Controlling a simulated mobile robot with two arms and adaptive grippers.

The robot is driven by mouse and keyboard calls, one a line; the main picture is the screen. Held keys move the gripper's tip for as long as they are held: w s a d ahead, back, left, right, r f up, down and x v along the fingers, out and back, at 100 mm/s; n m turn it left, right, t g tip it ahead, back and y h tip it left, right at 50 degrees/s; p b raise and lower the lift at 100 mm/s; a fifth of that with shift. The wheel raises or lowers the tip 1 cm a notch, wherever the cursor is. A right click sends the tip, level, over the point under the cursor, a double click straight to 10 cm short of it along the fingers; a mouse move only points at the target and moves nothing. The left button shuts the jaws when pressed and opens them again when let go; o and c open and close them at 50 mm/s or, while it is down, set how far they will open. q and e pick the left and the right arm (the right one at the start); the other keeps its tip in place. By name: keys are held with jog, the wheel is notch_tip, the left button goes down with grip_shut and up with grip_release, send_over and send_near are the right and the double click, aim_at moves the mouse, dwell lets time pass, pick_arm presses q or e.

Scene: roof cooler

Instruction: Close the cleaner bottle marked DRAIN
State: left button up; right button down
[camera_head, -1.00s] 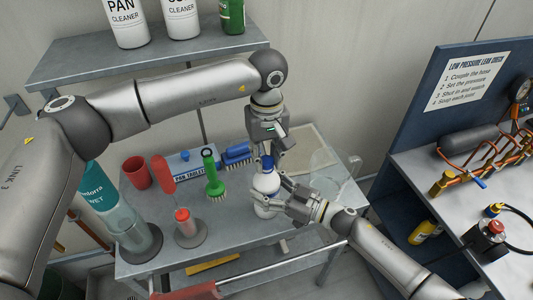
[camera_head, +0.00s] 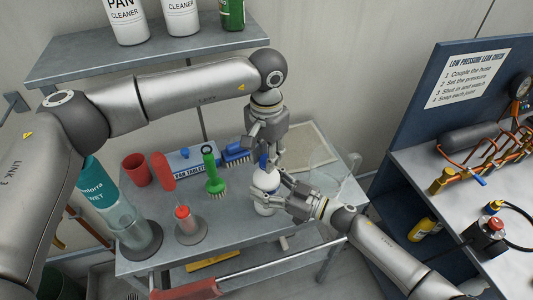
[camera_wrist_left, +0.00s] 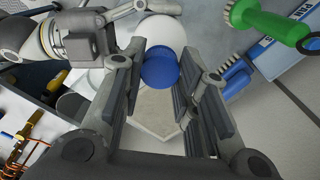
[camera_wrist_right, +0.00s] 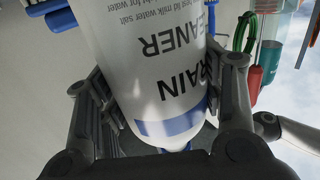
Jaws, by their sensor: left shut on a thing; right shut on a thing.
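The white bottle (camera_head: 265,181) stands upright at the right part of the grey table; in the right wrist view its label (camera_wrist_right: 165,70) reads DRAIN CLEANER. My right gripper (camera_head: 280,192) is shut around the bottle's body from the right. The blue cap (camera_head: 263,161) sits over the bottle's top. My left gripper (camera_head: 270,157) points down from above and is shut on the cap, which also shows between its fingers in the left wrist view (camera_wrist_left: 160,68). The fingers hide the neck, so I cannot tell how tightly the cap sits.
A green brush (camera_head: 212,172), a blue brush (camera_head: 236,155), a red cup (camera_head: 136,169) and a red-capped container (camera_head: 185,220) stand left of the bottle. A shelf (camera_head: 150,57) with cleaner bottles is behind. A blue-backed bench (camera_head: 420,190) is at right.

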pick_arm(q)
jog(key=shift+m, duration=0.9)
jog(key=o, duration=0.6)
jog(key=shift+r, duration=0.1)
jog(key=shift+r, duration=2.2)
